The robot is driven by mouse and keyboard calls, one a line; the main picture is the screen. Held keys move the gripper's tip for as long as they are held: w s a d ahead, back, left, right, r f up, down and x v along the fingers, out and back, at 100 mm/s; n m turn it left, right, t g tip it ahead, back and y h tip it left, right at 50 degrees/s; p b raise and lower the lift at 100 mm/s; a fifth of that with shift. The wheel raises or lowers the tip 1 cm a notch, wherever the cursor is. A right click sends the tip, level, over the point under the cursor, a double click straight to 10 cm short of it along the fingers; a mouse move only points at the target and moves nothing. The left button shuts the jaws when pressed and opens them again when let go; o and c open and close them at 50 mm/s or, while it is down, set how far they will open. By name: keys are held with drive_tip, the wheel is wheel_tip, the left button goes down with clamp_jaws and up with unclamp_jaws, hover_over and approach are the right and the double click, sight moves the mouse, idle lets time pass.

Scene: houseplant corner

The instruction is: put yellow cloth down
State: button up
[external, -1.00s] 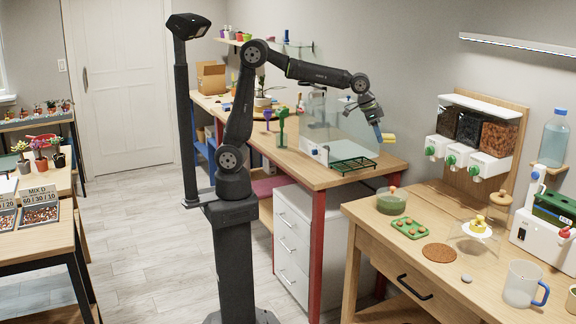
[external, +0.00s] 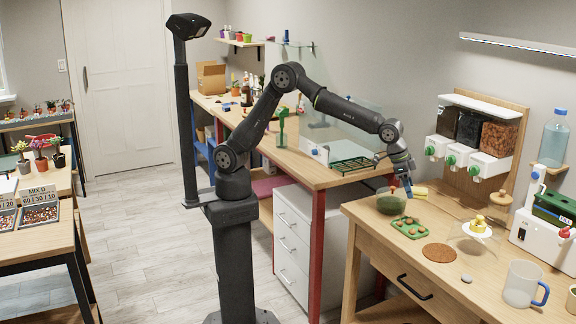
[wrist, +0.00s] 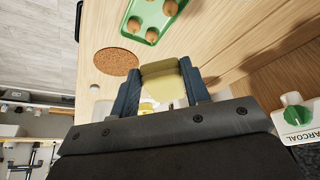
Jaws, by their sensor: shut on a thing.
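The yellow cloth (wrist: 160,68) is a folded pale-yellow pad, held between the two blue fingers of my gripper (wrist: 161,92) in the wrist view. In the external view my gripper (external: 409,188) points down over the back left part of the right wooden table, and the yellow cloth (external: 420,191) shows at its right side. The gripper is shut on the cloth. I cannot tell whether the cloth touches the tabletop.
Close by are a bowl with green contents (external: 391,204), a green tray with brown balls (external: 411,228) and a round cork mat (external: 439,252). Dispensers with green knobs (external: 470,160) stand behind.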

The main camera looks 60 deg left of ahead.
drive_tip(key=shift+s+d+f, duration=0.15)
drive_tip(key=shift+d+f, duration=0.6)
drive_tip(key=shift+d, duration=0.25)
hover_over(428, 221)
drive_tip(key=a, duration=0.1)
drive_tip(key=f, duration=0.7)
drive_tip(key=shift+s+a+f, duration=0.1)
drive_tip(key=shift+s, duration=0.3)
drive_tip(key=shift+f, duration=1.95)
drive_tip(key=shift+f, duration=0.15)
drive_tip(key=o, duration=0.9)
drive_tip(key=shift+o, duration=0.2)
